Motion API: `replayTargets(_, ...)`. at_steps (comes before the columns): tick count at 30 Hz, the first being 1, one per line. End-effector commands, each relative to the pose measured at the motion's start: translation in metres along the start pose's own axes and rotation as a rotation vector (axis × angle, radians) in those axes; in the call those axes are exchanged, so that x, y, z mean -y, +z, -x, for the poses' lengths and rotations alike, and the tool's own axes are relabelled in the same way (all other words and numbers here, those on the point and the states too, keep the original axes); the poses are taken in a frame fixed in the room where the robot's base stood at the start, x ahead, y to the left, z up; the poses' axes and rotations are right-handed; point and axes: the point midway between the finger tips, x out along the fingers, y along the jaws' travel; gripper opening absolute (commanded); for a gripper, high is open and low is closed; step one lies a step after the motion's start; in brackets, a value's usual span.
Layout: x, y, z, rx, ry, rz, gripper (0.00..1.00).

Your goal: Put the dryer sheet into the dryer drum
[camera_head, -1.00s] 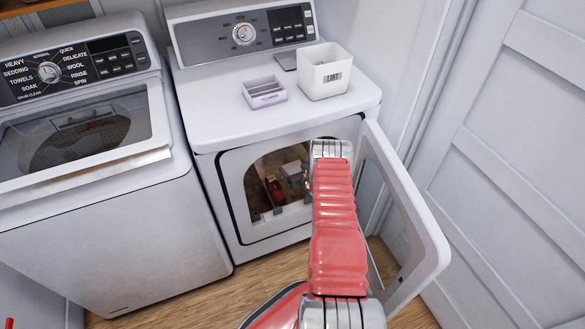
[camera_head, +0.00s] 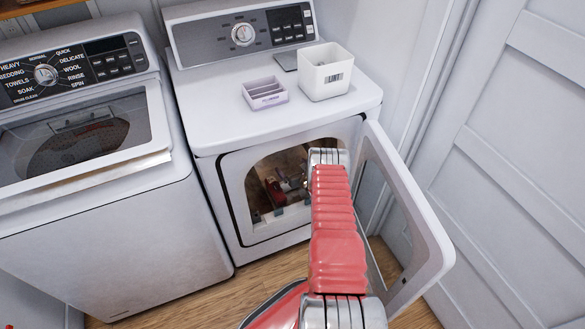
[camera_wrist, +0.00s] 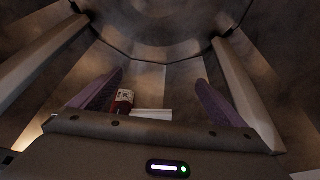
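The dryer (camera_head: 230,120) stands open, its door (camera_head: 420,220) swung out to the right. The wrist view shows my gripper (camera_wrist: 160,78) inside the dryer drum (camera_wrist: 165,35). Its two purple-padded fingers are wide apart with nothing gripped between them. A flat white piece (camera_wrist: 152,114), which looks like the dryer sheet, lies below and between the fingers, partly hidden by the gripper body. A small red-and-white item (camera_wrist: 123,98) is beside it, near the left finger. In the head view, my red arm covers part of the drum opening (camera_head: 270,195).
On the dryer top are a small lilac compartment box (camera_head: 264,93) and a white bin labelled LINT (camera_head: 325,72). The washer (camera_head: 100,200) stands close on the left. A panelled white door (camera_head: 510,150) is on the right.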

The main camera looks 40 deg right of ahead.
Motion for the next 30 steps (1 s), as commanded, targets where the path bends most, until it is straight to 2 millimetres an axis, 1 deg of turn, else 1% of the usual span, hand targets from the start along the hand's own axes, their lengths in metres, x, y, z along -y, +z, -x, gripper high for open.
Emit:
replayTargets(10, -0.001, 0.000, 0.001, 0.000, 0.001, 0.000, 0.99)
replayTargets(14, 0.000, 0.000, 0.004, -0.001, 0.001, 0.000, 0.99)
replayTargets(20, 0.000, 0.000, 0.019, -0.001, 0.001, -0.001, 0.99)
replayTargets(30, -0.001, 0.000, 0.056, -0.001, 0.001, -0.001, 0.99)
